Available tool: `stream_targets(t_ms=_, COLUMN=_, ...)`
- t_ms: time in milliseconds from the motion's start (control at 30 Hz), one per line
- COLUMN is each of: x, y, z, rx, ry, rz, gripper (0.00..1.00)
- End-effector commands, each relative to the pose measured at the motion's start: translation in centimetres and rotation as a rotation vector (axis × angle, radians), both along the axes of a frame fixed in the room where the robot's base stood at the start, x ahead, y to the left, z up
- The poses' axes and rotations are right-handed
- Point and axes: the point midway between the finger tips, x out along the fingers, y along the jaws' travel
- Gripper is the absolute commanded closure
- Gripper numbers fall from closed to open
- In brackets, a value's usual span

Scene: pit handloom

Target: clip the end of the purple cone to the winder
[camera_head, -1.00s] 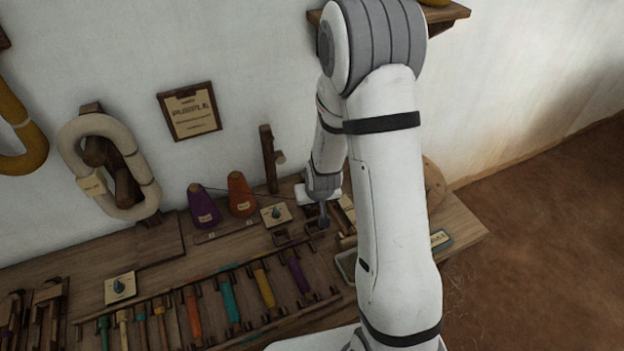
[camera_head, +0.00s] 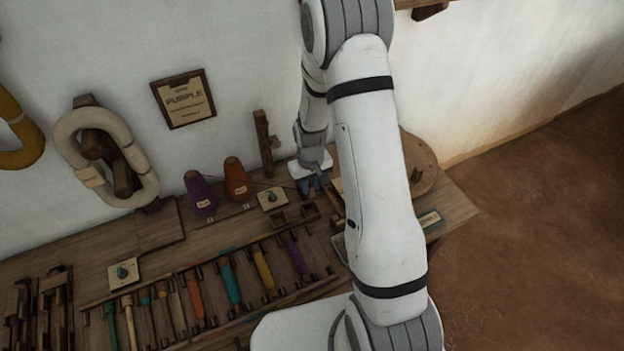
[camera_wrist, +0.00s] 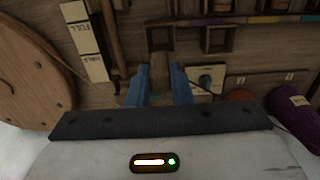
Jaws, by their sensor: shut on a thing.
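The purple cone (camera_head: 200,192) stands at the back of the bench, left of the orange cone (camera_head: 236,180). It also shows at the right edge of the wrist view (camera_wrist: 292,112). My gripper (camera_wrist: 160,84) has its blue fingers shut on the yarn end, which is too thin to see clearly; a thin dark strand runs from them toward the purple cone. A brown wooden piece shows between and beyond the fingertips; I cannot tell if they touch it. A round wooden disc (camera_wrist: 30,70), apparently part of the winder, lies left of the fingers there.
A strip marked FULL and HALF (camera_wrist: 85,40) lies beside the disc. A dial plate (camera_wrist: 207,80) and small open wooden boxes (camera_wrist: 217,40) are near the fingers. A rack of coloured bobbins (camera_head: 230,282) runs along the front. A wall card reads PURPLE (camera_head: 184,98).

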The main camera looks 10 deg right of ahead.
Motion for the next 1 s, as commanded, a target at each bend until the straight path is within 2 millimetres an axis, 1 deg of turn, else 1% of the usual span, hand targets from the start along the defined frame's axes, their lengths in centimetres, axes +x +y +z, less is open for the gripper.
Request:
stream_targets(t_ms=267, x=-0.1, y=0.0, z=-1.1, rx=0.001, ry=0.017, rz=0.008, gripper=1.0)
stream_targets(t_ms=667, x=-0.1, y=0.0, z=-4.9, rx=0.0, ry=0.015, rz=0.007, gripper=1.0)
stream_targets(t_ms=800, x=-0.1, y=0.0, z=-6.5, rx=0.0, ry=0.015, rz=0.007, gripper=1.0)
stream_targets(t_ms=1000, x=-0.1, y=0.0, z=-8.2, rx=0.0, ry=0.015, rz=0.007, gripper=1.0)
